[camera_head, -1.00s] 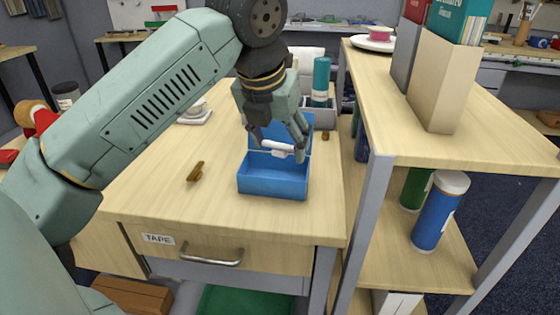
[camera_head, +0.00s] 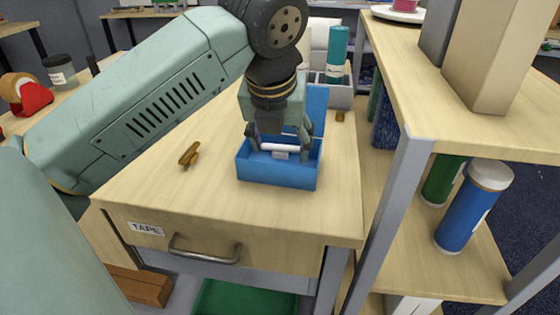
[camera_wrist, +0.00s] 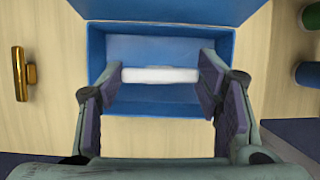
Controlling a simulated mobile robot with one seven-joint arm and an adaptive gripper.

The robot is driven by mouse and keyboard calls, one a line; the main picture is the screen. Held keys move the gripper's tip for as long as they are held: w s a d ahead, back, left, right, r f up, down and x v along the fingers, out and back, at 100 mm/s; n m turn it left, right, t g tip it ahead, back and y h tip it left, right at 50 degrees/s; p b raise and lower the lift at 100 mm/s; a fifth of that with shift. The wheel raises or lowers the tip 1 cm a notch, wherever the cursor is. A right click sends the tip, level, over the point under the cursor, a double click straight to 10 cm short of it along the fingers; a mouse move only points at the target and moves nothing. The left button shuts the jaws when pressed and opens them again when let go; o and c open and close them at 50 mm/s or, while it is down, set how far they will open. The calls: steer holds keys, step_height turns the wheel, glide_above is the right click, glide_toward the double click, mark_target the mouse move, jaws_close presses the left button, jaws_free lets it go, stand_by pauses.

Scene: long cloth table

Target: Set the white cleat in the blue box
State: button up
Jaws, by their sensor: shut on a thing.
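The white cleat (camera_head: 280,149) is a short white bar with a small base. My gripper (camera_head: 279,146) is shut on its two ends and holds it level inside the opening of the blue box (camera_head: 275,178). The box's lid stands open at the back. In the wrist view the white cleat (camera_wrist: 160,75) spans between the fingertips, over the blue box (camera_wrist: 165,106) interior. I cannot tell whether the cleat touches the box floor.
A brass cleat (camera_head: 189,154) lies on the table left of the box. A teal bottle (camera_head: 337,54) stands in a grey bin behind it. A wooden shelf unit (camera_head: 405,165) stands close on the right.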

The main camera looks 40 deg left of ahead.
steer(key=shift+f, duration=1.25)
steer(key=shift+b, duration=0.3)
steer(key=shift+f, duration=0.2)
steer(key=o, duration=0.8)
steer(key=shift+r, duration=0.1)
steer(key=shift+r, duration=0.25)
steer(key=p+v, duration=0.6)
steer(key=v, duration=0.5)
steer(key=shift+s+r, duration=0.1)
steer(key=shift+r, duration=0.25)
